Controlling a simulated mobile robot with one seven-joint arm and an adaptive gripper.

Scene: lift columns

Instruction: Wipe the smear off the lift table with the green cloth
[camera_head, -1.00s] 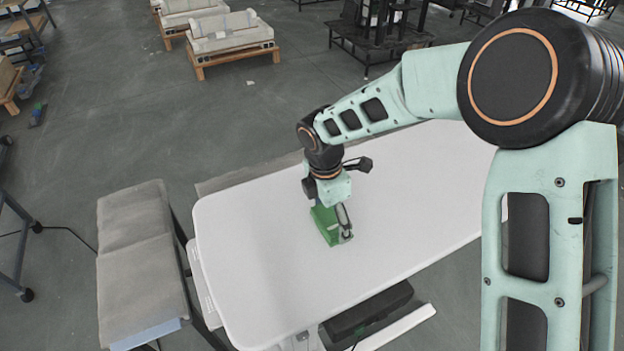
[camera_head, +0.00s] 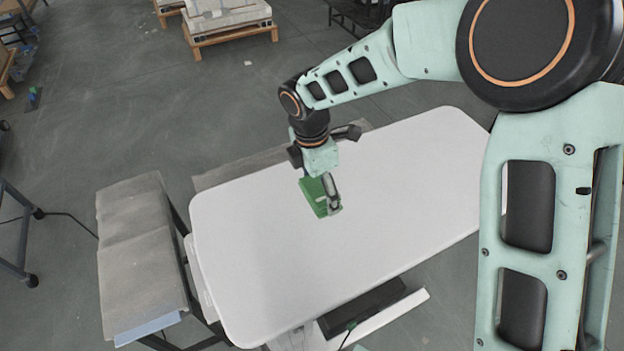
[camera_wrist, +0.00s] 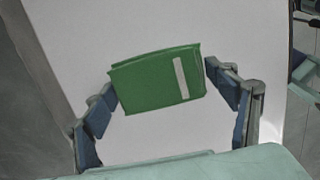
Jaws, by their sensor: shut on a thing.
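The lift table (camera_head: 400,190) has a long white top with rounded corners. In the head view my gripper (camera_head: 322,192) points down at the table; the cloth looks on or just above the top. I see no smear on the visible tabletop; the area under the cloth and gripper is hidden.
A grey padded bench (camera_head: 140,250) stands close to the table's left end. A black bar and a white beam (camera_head: 385,325) lie low at the table's near side. A loaded pallet (camera_head: 228,25) stands far back. The rest of the tabletop is clear.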

